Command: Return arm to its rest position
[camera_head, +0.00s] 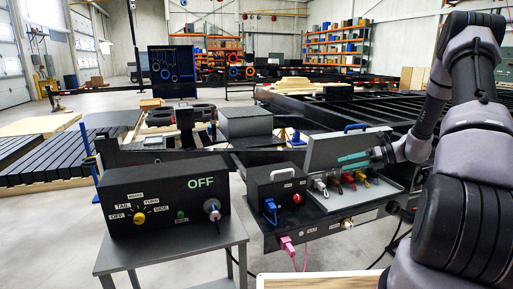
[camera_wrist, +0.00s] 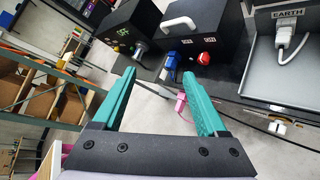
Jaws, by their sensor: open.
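My arm rises along the right side of the head view and bends down to the left. My gripper (camera_head: 352,158) is over the open grey case, with its teal fingers pointing left. The wrist view shows both teal fingers (camera_wrist: 158,75) spread apart with nothing between them. Beyond the fingertips is a small black box with a white handle, a blue plug (camera_wrist: 172,62) and a red knob (camera_wrist: 207,58). The open grey case (camera_head: 385,200) holds several coloured connectors, and its lid stands up behind.
A black control box (camera_head: 165,198) reading OFF stands on a grey cart (camera_head: 175,255) at the left. The small black box (camera_head: 277,190) sits beside the case. A wooden surface (camera_head: 320,281) lies at the bottom. Black trailer frames (camera_head: 380,110) fill the area behind. Open floor lies at the far left.

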